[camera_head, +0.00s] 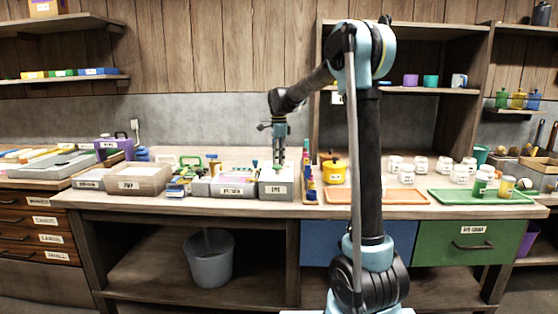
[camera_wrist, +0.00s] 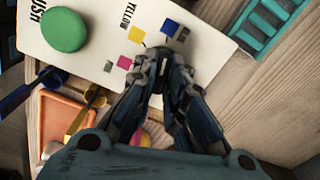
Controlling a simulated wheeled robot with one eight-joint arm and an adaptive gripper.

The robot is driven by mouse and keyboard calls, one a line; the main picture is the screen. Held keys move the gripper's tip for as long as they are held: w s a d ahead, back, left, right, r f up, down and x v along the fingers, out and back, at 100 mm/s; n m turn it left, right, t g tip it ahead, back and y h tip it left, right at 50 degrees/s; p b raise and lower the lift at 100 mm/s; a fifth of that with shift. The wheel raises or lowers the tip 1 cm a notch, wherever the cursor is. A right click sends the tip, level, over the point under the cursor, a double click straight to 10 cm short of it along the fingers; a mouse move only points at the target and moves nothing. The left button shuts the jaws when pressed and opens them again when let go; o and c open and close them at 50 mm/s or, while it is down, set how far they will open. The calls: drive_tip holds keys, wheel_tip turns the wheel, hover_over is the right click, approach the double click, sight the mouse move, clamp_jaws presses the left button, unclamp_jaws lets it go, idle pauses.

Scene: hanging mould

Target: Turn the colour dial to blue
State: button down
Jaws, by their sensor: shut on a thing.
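Which square the dial points at cannot be told. In the head view my gripper (camera_head: 279,158) is over the grey box labelled DYE (camera_head: 275,190) on the bench.
Left of this box stand another labelled grey box (camera_head: 233,190) and a labelled tray (camera_head: 138,180). On the right are a yellow pot (camera_head: 334,172), an orange tray (camera_head: 375,197), white jars (camera_head: 407,174) and a green tray (camera_head: 455,196). In the wrist view a teal rack (camera_wrist: 270,30) lies beyond the panel.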

drive_tip(key=shift+w+a, duration=0.1)
drive_tip(key=shift+w, duration=0.05)
drive_tip(key=c, duration=1.6)
unclamp_jaws()
drive_tip(key=shift+c, duration=0.2)
drive_tip(key=shift+r, duration=0.15)
wheel_tip(320, 180, up, 12)
drive_tip(key=shift+f, duration=0.2)
